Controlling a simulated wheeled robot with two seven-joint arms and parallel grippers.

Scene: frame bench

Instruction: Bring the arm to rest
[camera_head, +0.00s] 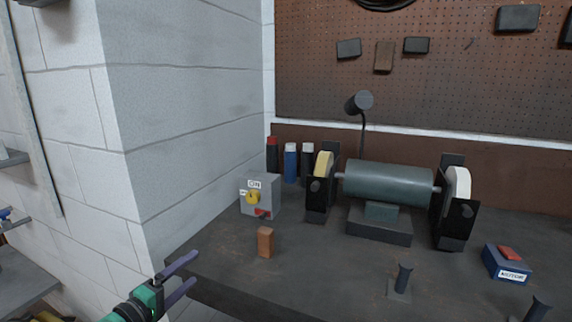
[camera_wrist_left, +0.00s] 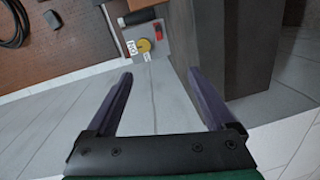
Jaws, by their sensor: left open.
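My left gripper (camera_head: 182,275) is at the lower left of the head view, in front of the bench's left edge. Its two purple fingers are apart with nothing between them. The left wrist view also shows the open fingers (camera_wrist_left: 163,95), with the grey switch box (camera_wrist_left: 150,42) beyond them. In the head view the switch box (camera_head: 259,197) stands at the bench's back left, with a yellow knob, a red part and an "ON" label. The right gripper is in neither view.
A bench grinder (camera_head: 388,180) stands on the dark bench (camera_head: 325,270). A small brown block (camera_head: 265,242) sits before the switch box. Several spray cans (camera_head: 290,162) stand behind. A blue box (camera_head: 507,263) is at right. A white block wall (camera_head: 185,100) rises at left.

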